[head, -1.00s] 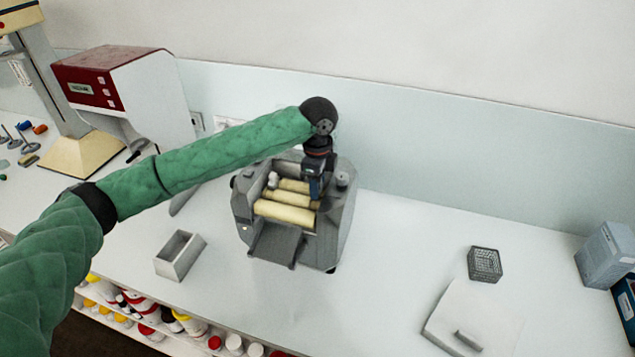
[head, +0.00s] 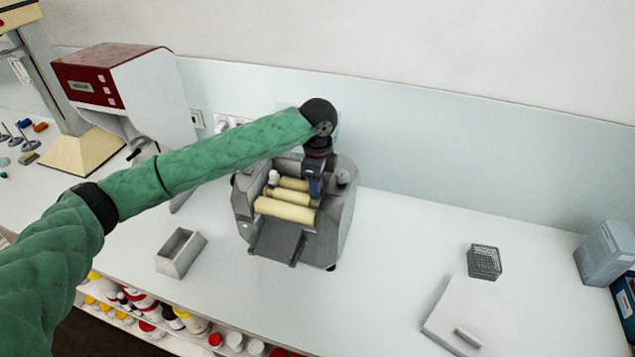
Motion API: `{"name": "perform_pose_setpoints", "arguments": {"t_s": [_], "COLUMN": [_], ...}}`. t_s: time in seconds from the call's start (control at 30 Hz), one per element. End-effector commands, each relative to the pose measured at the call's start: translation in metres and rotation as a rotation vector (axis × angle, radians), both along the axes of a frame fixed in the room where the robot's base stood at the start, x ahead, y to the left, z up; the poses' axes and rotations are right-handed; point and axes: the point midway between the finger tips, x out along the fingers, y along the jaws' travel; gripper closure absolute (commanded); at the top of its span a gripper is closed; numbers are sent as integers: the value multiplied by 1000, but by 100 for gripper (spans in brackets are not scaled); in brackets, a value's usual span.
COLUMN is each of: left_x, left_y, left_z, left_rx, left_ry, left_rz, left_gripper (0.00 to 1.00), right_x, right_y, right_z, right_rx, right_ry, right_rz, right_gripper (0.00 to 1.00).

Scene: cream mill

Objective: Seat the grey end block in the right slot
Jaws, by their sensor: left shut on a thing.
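The grey three-roll mill (head: 337,232) stands on the bench in the middle of the head view. Its cream rollers (head: 285,210) lie across its open top. A small whitish piece (head: 273,177) stands at the left end of the rollers. My left gripper (head: 315,190) points down over the right end of the rollers, its arm coming in from the left. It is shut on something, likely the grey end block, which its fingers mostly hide. I cannot tell whether the block is touching the right slot, which is also hidden. My right gripper is not in view.
An open grey box (head: 181,254) stands left of the mill. A red and white machine (head: 125,90) is at the back left. A dark mesh basket (head: 484,262) and a white board with a handle (head: 470,318) lie to the right.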

Motion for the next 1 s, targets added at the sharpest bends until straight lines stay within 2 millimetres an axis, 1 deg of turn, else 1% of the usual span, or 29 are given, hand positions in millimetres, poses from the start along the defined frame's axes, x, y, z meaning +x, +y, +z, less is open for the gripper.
{"name": "perform_pose_setpoints", "arguments": {"t_s": [0.37, 0.73, 1.0], "left_x": [0, 0, -1], "left_y": [0, 0, 0], "left_z": [0, -3, -6], "left_rx": [0, 0, 1], "left_ry": [0, 1, 3], "left_rz": [0, 0, -1], "left_gripper": [87, 87, 87], "right_x": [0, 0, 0], "right_y": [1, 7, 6], "right_z": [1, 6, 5], "right_rx": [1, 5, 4], "right_ry": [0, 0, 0], "right_rz": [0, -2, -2], "right_gripper": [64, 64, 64]}}
